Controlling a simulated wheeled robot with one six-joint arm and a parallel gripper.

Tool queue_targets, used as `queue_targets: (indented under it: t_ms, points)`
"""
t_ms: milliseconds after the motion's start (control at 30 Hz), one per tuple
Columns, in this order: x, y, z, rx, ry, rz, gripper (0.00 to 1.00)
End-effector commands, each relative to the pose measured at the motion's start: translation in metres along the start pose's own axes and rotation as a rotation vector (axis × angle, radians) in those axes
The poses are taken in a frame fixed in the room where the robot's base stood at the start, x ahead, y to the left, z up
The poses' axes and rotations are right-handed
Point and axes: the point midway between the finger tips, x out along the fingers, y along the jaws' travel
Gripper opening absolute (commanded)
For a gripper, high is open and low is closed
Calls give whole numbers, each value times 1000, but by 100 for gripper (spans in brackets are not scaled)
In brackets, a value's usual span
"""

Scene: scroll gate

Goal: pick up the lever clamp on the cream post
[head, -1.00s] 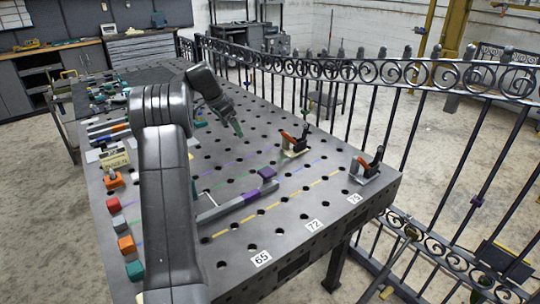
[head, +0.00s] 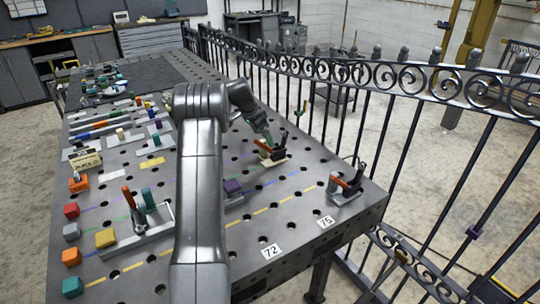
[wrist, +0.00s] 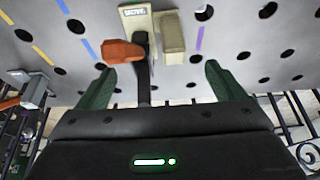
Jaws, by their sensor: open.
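The lever clamp (head: 278,149) on a cream base stands near the far right edge of the perforated table, with an orange grip and dark levers. In the wrist view the clamp (wrist: 122,51) shows its orange grip, a dark lever and a cream base and post (wrist: 173,36). My gripper (wrist: 162,85) is open, its green fingers on either side of the dark lever, with visible gaps. In the head view my gripper (head: 267,138) is right at the clamp and partly overlaps it. Whether the fingers touch the clamp cannot be told.
A similar clamp (head: 345,184) on a grey base stands nearer the front right corner. Another orange-handled clamp (head: 135,212) is left of my arm. Coloured blocks (head: 71,233) line the left edge. A scrolled iron fence (head: 390,78) runs close along the table's right side.

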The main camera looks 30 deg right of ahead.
Motion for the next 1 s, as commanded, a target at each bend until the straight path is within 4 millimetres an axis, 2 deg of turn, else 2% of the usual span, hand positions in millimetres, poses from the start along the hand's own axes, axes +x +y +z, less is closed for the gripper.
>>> queue_targets:
  t_ms: [200,300,567,1000]
  points:
    - [32,5,2,1,-3,4,90]
    - [41,4,3,1,-2,2,90]
    - [44,4,3,1,-1,1,90]
    - [44,4,3,1,-1,1,4]
